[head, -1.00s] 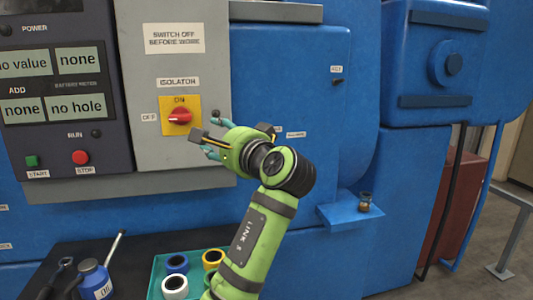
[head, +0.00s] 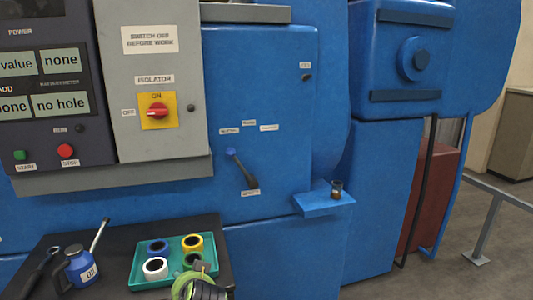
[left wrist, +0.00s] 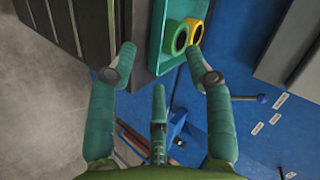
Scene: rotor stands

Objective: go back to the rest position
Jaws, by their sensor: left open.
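My left arm is low at the bottom edge of the head view, where part of its green and black wrist shows in front of the teal tray (head: 140,275). The tray's edge (left wrist: 158,30) and a yellow ring (left wrist: 180,36) show beyond the fingers there. My right gripper is in neither view.
The blue machine has a grey isolator box with a red switch (head: 158,111) and a lever (head: 242,170) below. A small blue ledge (head: 322,204) sticks out at right. A blue oil can (head: 80,268) stands left of the tray on the dark table (head: 120,234).

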